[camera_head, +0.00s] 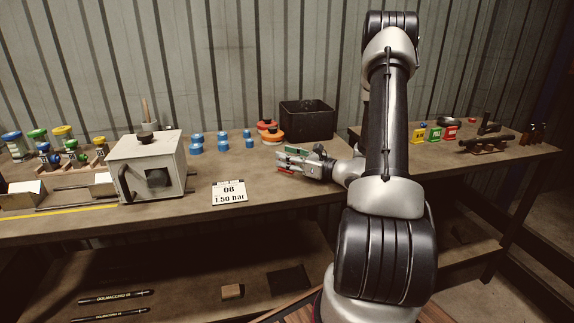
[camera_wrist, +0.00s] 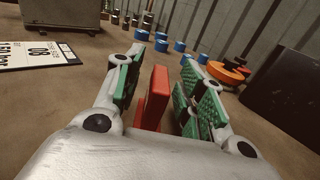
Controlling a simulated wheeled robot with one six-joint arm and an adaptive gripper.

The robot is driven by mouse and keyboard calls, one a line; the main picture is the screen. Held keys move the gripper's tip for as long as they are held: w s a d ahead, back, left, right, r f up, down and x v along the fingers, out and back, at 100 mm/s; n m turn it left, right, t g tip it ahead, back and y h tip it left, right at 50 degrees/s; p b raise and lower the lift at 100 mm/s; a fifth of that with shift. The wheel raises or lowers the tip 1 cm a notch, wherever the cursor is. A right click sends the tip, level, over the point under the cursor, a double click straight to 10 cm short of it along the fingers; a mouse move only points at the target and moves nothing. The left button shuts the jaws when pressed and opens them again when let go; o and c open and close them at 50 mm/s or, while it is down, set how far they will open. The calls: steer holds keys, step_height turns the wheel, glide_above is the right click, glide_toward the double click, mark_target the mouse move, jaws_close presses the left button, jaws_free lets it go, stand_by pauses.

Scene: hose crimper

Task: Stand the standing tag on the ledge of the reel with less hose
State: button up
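A small red upright piece (camera_wrist: 157,92), which looks like the standing tag, stands on the bench between the fingers of my gripper (camera_wrist: 163,60). It shows as a thin red edge in the head view (camera_head: 285,170). My gripper (camera_head: 283,160) is low over the bench, its green-padded fingers apart on either side of the red piece, with gaps visible. Two orange-red round things, reel-like with dark tops, stand behind: one farther back (camera_head: 264,125), one nearer (camera_head: 273,136). They also show at the wrist view's right (camera_wrist: 230,75). How much hose each holds cannot be told.
A white card (camera_head: 229,192) reading 08, 1.50 bar lies in front. A grey machine (camera_head: 147,165) is farther left. Bench around my gripper is mostly clear.

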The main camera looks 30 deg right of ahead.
steer(key=shift+w, duration=0.1)
steer(key=shift+c, duration=0.3)
jaws_close()
steer(key=shift+r, duration=0.15)
step_height(320, 180, up, 10)
steer(key=shift+a+f, duration=0.1)
steer(key=shift+f, duration=0.1)
steer(key=shift+w+d+r+h, duration=0.25)
steer(key=shift+r+h, duration=0.05)
steer(key=shift+r, duration=0.05)
steer(key=w+a+f+h, duration=0.1)
steer(key=a+f, duration=0.1)
steer(key=a, duration=0.3)
steer(key=w+a+f+m+t+h, duration=0.1)
steer(key=a+f, duration=0.1)
steer(key=a, duration=0.2)
steer(key=w+a+f+m+h, duration=0.1)
steer(key=a, duration=0.4)
steer(key=shift+w+a+f, duration=0.3)
steer(key=shift+f, duration=0.1)
